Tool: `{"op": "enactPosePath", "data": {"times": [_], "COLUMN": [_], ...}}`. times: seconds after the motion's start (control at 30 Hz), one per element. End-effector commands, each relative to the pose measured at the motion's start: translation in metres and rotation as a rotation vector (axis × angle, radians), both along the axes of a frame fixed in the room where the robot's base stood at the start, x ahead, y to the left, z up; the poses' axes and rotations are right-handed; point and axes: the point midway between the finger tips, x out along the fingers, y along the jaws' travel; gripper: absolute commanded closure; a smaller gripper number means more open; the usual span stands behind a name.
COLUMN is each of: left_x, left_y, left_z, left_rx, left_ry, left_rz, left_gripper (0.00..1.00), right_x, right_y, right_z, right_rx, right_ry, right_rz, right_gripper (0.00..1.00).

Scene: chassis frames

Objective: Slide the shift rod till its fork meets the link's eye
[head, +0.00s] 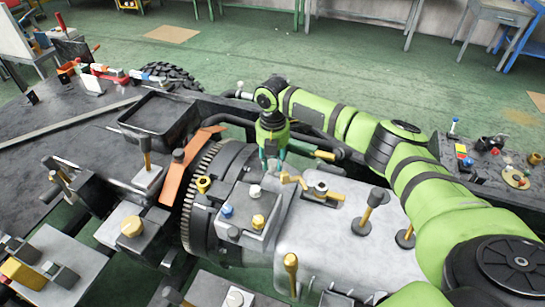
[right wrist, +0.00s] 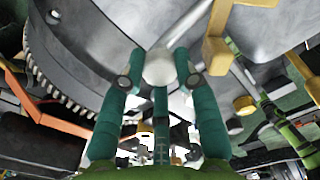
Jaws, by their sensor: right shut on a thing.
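My right gripper (head: 272,160) reaches down to the left end of the grey housing (head: 340,240). In the right wrist view its teal fingers (right wrist: 158,72) are shut on a pale round knob (right wrist: 158,68). A grey rod (right wrist: 190,42) runs from the knob toward the upper right; I take it for the shift rod. A yellow piece (head: 290,179) stands just right of the fingertips, apart from them. It seems to be the angled yellow piece (right wrist: 216,50) in the wrist view. I cannot tell which part is the fork or the link's eye. My left gripper is not in view.
A toothed ring (head: 192,195) and an orange bracket (head: 183,165) stand left of the housing. Upright levers (head: 370,208) rise from its top at the right. A black tray (head: 160,118) lies at the back left. Open green floor (head: 300,50) lies beyond the frame.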

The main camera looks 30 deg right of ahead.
Motion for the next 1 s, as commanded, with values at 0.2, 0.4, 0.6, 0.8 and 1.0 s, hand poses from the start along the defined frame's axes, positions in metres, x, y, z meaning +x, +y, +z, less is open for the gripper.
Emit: {"op": "enactPosePath", "data": {"times": [0.2, 0.4, 0.6, 0.8, 1.0], "left_x": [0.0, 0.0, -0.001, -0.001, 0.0], "left_y": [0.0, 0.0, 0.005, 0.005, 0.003], "left_z": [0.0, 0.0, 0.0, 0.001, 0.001], "left_rx": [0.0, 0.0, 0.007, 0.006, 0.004], "left_ry": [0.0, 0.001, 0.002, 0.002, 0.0], "left_rz": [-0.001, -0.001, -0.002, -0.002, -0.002], "left_gripper": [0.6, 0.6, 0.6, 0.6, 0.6], "right_x": [-0.002, -0.002, -0.001, 0.0, 0.0], "right_y": [0.002, 0.001, 0.001, 0.001, 0.001], "right_z": [-0.002, -0.001, -0.001, 0.016, 0.058], "right_rx": [0.004, 0.002, 0.002, 0.003, 0.003], "right_ry": [0.008, 0.007, 0.004, 0.0, 0.0], "right_rz": [0.004, 0.003, 0.001, 0.001, 0.002], "right_gripper": [1.0, 0.44, 0.44, 0.44, 0.44]}}
